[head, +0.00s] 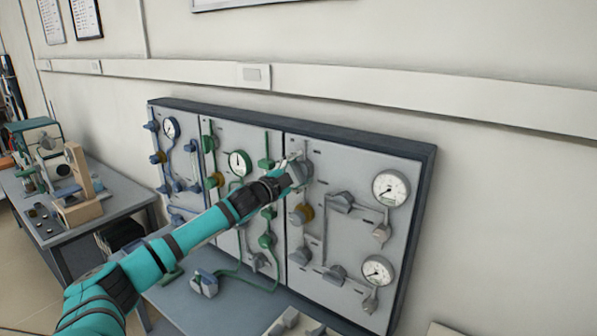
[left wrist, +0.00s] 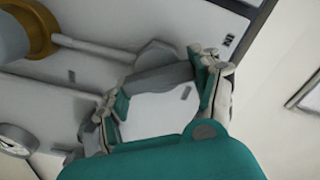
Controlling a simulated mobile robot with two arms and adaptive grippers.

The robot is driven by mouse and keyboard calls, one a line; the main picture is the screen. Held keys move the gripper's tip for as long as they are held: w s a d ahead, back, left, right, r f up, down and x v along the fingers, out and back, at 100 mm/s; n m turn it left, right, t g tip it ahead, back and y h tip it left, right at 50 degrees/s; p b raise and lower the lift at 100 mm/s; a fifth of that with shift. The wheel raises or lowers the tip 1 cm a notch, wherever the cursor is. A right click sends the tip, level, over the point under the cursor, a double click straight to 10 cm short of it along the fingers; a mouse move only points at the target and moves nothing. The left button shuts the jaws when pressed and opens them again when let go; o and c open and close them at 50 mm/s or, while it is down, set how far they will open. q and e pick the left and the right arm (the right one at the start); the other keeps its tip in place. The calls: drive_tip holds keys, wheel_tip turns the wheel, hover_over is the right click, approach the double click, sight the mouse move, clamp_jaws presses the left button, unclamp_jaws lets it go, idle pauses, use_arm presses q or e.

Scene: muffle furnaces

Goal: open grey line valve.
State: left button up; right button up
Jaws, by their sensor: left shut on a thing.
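The grey line panel (head: 345,255) is the right-hand section of the wall board, with grey pipes, valves and two gauges. My left gripper (head: 296,166) reaches its upper left corner and is shut on the grey line valve (head: 305,172) there. In the left wrist view, the two fingers of my left gripper (left wrist: 158,92) lie on either side of the grey valve handle (left wrist: 160,78). The gripper hides part of the valve in the head view. My right gripper is not in view.
An orange-collared valve (head: 304,213) sits just below, with more grey valves under it. Gauges (head: 390,188) are at the right. Green and blue line panels (head: 172,130) are to the left. A blue-grey bench (head: 245,308) stands below; a side table (head: 120,205) is at left.

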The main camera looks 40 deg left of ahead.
use_arm(q)
drive_tip(key=m, duration=0.6)
drive_tip(key=shift+d+f, duration=0.1)
drive_tip(key=shift+f, duration=0.1)
drive_tip(key=shift+m, duration=0.3)
drive_tip(key=shift+f, duration=0.1)
drive_tip(key=o, duration=1.2)
